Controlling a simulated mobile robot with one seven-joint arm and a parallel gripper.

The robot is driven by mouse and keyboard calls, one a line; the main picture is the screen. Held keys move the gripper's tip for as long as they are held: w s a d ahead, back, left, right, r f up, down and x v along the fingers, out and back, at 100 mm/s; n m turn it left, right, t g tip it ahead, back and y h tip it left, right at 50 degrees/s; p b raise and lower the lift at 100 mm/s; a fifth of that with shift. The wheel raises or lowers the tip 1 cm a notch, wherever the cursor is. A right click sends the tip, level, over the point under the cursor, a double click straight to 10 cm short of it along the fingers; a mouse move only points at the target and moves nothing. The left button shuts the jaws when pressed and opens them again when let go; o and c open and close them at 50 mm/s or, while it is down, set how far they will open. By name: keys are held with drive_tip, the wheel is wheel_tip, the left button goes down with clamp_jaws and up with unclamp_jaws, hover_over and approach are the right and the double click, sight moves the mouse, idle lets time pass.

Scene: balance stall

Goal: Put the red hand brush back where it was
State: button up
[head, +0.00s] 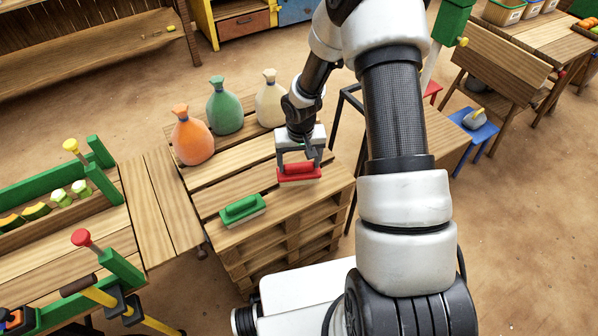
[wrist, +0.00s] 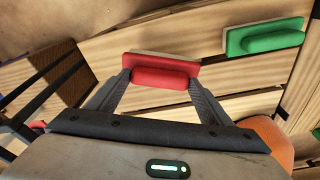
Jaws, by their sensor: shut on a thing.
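The red hand brush (head: 299,173) is between the fingers of my gripper (head: 299,162), over the right front part of the wooden pallet stack (head: 290,222). In the wrist view the red brush (wrist: 160,74) spans the two fingertips, and my gripper (wrist: 160,82) is shut on it. I cannot tell whether its underside touches the planks or hangs just above them. A green hand brush (head: 242,209) lies on the pallet to the left and nearer the front edge; it also shows in the wrist view (wrist: 272,42).
Orange (head: 193,138), green (head: 224,108) and pale (head: 270,100) sacks stand along the pallet's back. A wooden bench with green rails (head: 95,180) adjoins on the left. A dark-framed table (head: 440,140) stands to the right. Bare planks lie between the brushes and sacks.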

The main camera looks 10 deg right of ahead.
sight(299, 166)
drive_tip(key=shift+f+b, duration=0.4)
drive_tip(key=shift+f, duration=1.25)
drive_tip(key=shift+f, duration=0.2)
drive_tip(key=o, duration=1.1)
